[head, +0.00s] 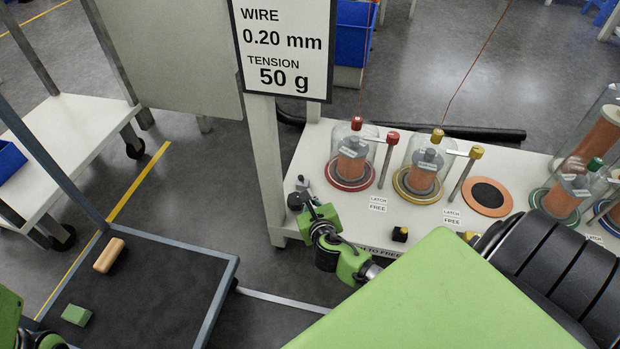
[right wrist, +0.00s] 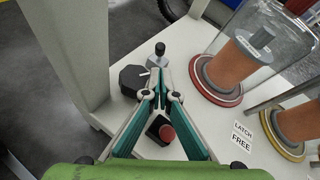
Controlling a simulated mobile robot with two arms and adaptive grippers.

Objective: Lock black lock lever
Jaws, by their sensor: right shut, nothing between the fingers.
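The black lock lever shows at the table's left corner, with a dark many-sided base (right wrist: 133,80) and a small round black knob (right wrist: 160,48) on a short grey post beside it. In the head view the dark base (head: 295,201) and grey part stand just left of my right gripper (head: 311,203). My right gripper (right wrist: 161,78) is shut and empty. Its fingertips are close to the lever, between the base and the post in the picture; I cannot tell whether they touch. Of my left arm only a piece shows at the lower left, without fingertips.
A red button (right wrist: 167,132) on a black block lies beneath my right fingers. Glass-covered spools with red (head: 350,181) and yellow (head: 420,190) rims stand to the right. A white post (head: 267,160) rises close by on the left. A yellow button block (head: 400,233) sits near the front edge.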

